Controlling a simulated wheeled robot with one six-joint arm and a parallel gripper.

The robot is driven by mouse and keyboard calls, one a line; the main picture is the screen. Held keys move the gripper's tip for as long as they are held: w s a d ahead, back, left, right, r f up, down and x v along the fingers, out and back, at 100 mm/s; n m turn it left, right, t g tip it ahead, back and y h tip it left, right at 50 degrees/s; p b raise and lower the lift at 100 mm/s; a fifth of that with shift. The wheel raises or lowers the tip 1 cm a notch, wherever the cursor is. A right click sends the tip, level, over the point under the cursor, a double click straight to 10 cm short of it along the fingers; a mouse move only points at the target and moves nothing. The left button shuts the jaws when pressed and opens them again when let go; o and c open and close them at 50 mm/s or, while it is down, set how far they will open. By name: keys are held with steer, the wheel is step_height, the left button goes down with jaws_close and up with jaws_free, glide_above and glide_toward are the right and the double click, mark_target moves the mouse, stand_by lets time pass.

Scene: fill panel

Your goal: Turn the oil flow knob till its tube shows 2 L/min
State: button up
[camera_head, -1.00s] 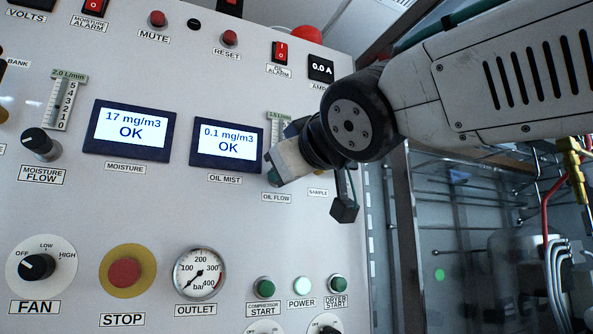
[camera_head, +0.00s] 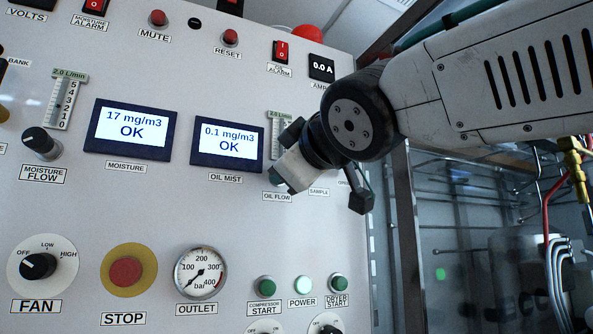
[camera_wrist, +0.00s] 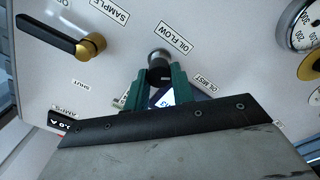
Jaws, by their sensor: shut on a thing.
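In the head view my gripper (camera_head: 275,178) covers the knob against the panel. The oil flow tube (camera_head: 275,128) stands above it, its right side and lower part hidden by my wrist. Its small top display seems to read 2.0 L/min.
The moisture flow knob (camera_head: 40,143) and its tube (camera_head: 66,103), reading 2.0 L/min, are at the left. The oil mist screen (camera_head: 228,144) is close left of my gripper. A black lever with a brass hub (camera_wrist: 91,45) is near the knob in the wrist view.

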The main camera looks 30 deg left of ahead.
steer(key=shift+f, duration=0.1)
steer(key=o, duration=0.8)
steer(key=shift+w+d, duration=0.1)
steer(key=shift+c, duration=0.2)
steer(key=shift+o, duration=1.1)
steer(key=shift+w+d, duration=0.1)
steer(key=shift+d, duration=0.15)
steer(key=v, duration=0.7)
steer(key=shift+s+d, duration=0.3)
